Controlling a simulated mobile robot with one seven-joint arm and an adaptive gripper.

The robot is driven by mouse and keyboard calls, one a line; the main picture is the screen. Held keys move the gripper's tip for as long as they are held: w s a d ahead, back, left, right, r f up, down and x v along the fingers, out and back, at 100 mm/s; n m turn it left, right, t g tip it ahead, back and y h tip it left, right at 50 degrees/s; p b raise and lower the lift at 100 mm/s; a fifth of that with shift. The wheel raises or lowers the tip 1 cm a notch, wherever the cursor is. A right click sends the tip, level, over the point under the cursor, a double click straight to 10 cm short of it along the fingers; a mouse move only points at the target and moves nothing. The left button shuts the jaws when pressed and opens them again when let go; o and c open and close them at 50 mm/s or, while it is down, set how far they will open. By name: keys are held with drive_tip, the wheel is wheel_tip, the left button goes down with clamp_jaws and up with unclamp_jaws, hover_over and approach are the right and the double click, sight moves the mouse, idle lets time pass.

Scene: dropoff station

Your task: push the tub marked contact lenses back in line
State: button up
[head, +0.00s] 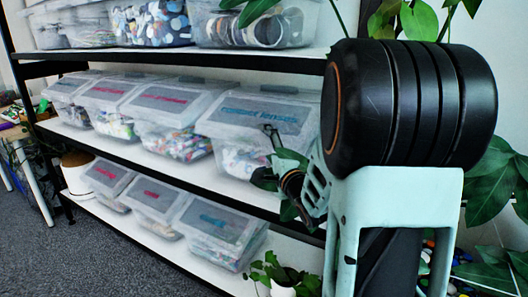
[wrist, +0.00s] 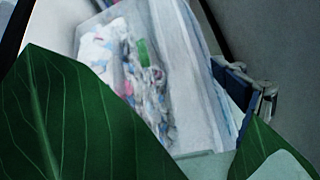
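The tub marked contact lenses (head: 232,128) is a clear box with a grey lid and blue lettering. It stands at the right end of the row on the middle shelf (head: 165,168). My gripper (head: 270,132) is at its front right side in the head view, partly behind leaves. I cannot tell whether it touches the tub. In the wrist view a clear tub (wrist: 185,75) with white, blue and green contents fills the middle, and my gripper's tips (wrist: 255,98) show at its right. Whether the fingers are open or shut is unclear. My arm hides the shelf's right end.
Other lidded tubs with red labels (head: 168,103) stand to the left on the same shelf. More tubs fill the top shelf (head: 205,53) and the bottom shelf (head: 150,232). Large green leaves (wrist: 75,120) block much of the wrist view. A potted plant (head: 283,289) stands low in front.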

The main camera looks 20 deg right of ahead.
drive_tip(key=shift+o, duration=0.6)
drive_tip(key=shift+f, duration=0.1)
drive_tip(key=s, duration=0.7)
drive_tip(key=shift+s, duration=0.3)
drive_tip(key=shift+a, duration=0.1)
